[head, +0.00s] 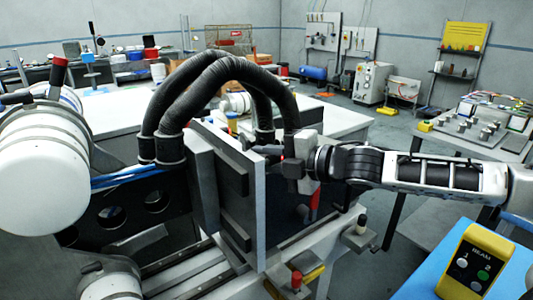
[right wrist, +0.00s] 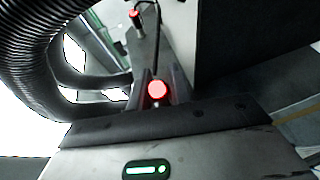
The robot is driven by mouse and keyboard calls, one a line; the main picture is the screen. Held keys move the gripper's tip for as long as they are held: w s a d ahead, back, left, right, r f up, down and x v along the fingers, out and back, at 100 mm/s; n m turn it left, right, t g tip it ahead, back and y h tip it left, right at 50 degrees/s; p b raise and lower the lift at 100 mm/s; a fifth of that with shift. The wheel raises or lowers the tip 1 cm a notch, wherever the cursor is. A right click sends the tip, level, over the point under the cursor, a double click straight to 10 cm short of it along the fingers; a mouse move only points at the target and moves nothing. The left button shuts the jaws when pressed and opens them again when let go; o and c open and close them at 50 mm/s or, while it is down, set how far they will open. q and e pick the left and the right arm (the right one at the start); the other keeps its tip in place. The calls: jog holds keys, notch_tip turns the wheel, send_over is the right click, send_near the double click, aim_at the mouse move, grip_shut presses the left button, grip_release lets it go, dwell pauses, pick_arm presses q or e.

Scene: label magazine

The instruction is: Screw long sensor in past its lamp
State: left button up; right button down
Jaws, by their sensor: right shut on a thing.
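My right gripper (head: 284,158) reaches in from the right, beside the grey upright plate and under the black hoses. In the right wrist view its dark fingers (right wrist: 157,92) are shut on a sensor, whose round, bright red end (right wrist: 157,89) faces the camera. The rest of that sensor is hidden, so I cannot tell its length or how deep it sits. A second red-topped sensor (right wrist: 135,14) stands farther off on a grey bracket. A red-topped piece (head: 297,280) also shows low in the head view. My left gripper is not in view.
Thick ribbed hoses (head: 215,75) arch close to my right gripper. The grey plate (head: 238,190) stands upright beside it. A black-and-white knob (head: 361,224) sits on a bracket. A yellow button box (head: 475,262) rests on a blue surface at the lower right.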

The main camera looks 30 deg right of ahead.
dwell(0.7)
jog(key=c, duration=1.3)
grip_release()
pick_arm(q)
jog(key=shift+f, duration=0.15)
pick_arm(e)
jog(key=shift+f, duration=0.1)
jog(key=shift+s+d+b, duration=0.2)
jog(key=shift+s+b, duration=0.05)
jog(key=shift+b, duration=0.05)
pick_arm(q)
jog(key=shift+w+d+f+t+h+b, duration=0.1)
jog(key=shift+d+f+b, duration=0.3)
jog(key=shift+b, duration=0.95)
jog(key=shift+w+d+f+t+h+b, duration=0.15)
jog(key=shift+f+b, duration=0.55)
jog(key=shift+b, duration=0.6)
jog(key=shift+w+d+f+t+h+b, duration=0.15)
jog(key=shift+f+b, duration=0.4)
jog(key=shift+b, duration=0.8)
pick_arm(e)
jog(key=v, duration=1.5)
jog(key=shift+r, duration=0.3)
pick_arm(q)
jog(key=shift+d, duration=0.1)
